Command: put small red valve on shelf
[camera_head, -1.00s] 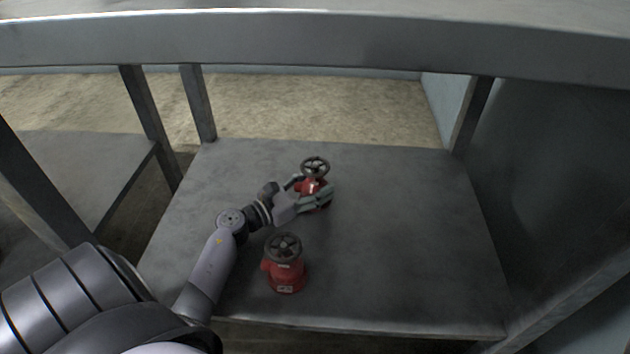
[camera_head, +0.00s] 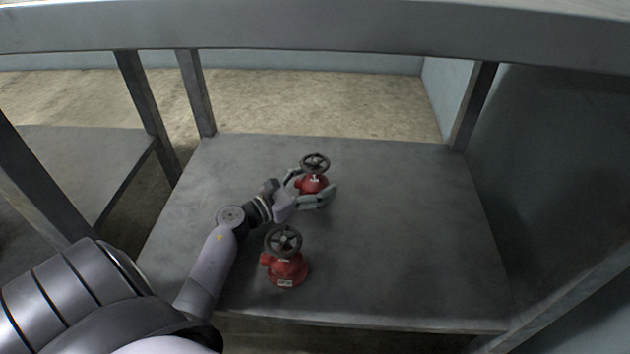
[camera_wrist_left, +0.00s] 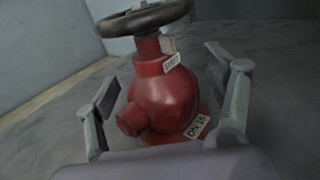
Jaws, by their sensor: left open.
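A red valve with a dark handwheel (camera_head: 314,183) stands upright on the grey shelf (camera_head: 400,240), towards its back. It also shows large in the left wrist view (camera_wrist_left: 168,100), with white labels on its neck and base. My left gripper (camera_head: 311,190) is open, with one finger on each side of this valve; the wrist view shows gaps between fingers and body. A second red valve (camera_head: 285,270) with a dark handwheel stands nearer the shelf's front edge, beside my left forearm. My right gripper is not in view.
A grey beam (camera_head: 320,35) crosses above the shelf. Posts stand at the back left (camera_head: 197,95) and back right (camera_head: 473,105). The right part of the shelf is clear. Another grey surface (camera_head: 75,165) lies to the left.

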